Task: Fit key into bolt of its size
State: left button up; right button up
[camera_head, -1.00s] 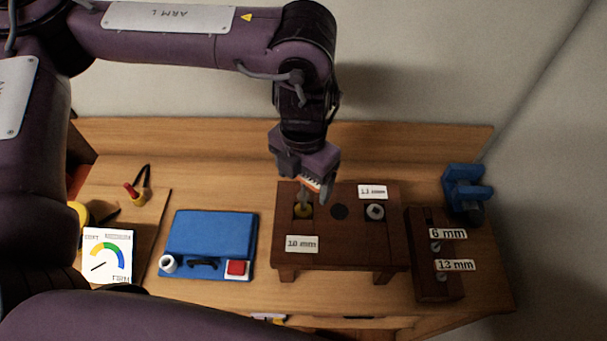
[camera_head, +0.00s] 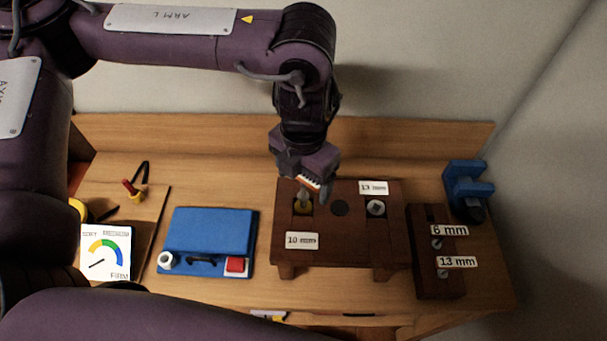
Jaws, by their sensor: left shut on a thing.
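My left gripper (camera_head: 312,192) is over the left part of a dark wooden stand (camera_head: 338,245). It is shut on a key (camera_head: 304,195), a small grey piece pointing down. A second, silvery bolt (camera_head: 376,208) is at the stand's right, below the "13 mm" label (camera_head: 373,187). My right gripper is not in view.
A dark rack (camera_head: 428,272) at the right holds keys labelled "8 mm" (camera_head: 449,230) and "13 mm" (camera_head: 457,262). A blue vise-like tool (camera_head: 466,185) stands behind it. A blue case (camera_head: 210,232) and a dial card (camera_head: 106,253) lie to the left.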

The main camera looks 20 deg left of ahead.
pick_arm(q)
jog(key=shift+f+b, duration=0.6)
jog(key=shift+f, duration=0.3)
jog(key=o, duration=1)
jog(key=shift+o, duration=0.2)
jog(key=shift+r+b, duration=0.3)
jog(key=shift+r, duration=3.6)
